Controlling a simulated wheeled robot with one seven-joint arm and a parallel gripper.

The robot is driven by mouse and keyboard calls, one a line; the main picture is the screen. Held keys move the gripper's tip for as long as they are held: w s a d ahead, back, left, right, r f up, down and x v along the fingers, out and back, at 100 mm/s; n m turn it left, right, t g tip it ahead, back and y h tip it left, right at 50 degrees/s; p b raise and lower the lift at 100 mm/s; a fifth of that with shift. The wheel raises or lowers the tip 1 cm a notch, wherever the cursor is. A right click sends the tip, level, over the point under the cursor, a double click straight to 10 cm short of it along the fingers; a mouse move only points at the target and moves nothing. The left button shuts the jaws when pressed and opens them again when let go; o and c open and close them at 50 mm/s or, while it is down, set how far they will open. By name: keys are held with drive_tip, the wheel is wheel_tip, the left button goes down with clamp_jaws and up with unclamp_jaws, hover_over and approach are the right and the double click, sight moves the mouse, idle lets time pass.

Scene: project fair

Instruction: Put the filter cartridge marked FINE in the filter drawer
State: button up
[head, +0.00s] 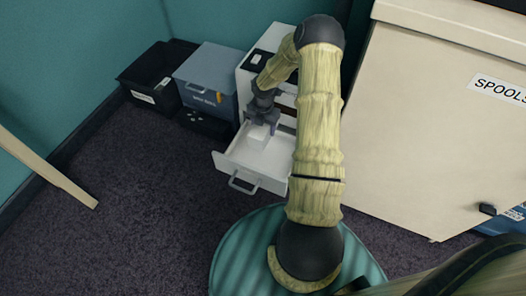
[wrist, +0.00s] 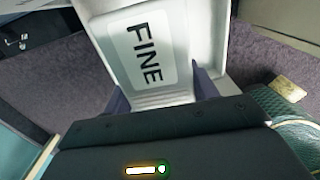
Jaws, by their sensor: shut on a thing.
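The filter cartridge marked FINE is a white block (head: 258,135) in the head view. Its dark FINE lettering faces the camera in the wrist view (wrist: 145,50). My gripper (head: 262,117) is shut on the cartridge, with one finger on each side in the wrist view (wrist: 162,88). The white filter drawer (head: 240,163) is pulled open below the white unit (head: 254,59), with its grey handle at the front. The cartridge shows within the drawer's outline, near its back. I cannot tell whether it touches the drawer floor. My arm hides the drawer's right side.
A large beige cabinet labelled SPOOLS (head: 430,120) stands at the right.

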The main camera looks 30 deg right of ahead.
wheel_tip(320, 180, down, 9)
drive_tip(key=b, duration=0.4)
drive_tip(key=shift+f, duration=0.3)
wheel_tip(320, 180, down, 4)
drive_tip(key=shift+f+b, duration=0.1)
drive_tip(key=shift+b, duration=1.15)
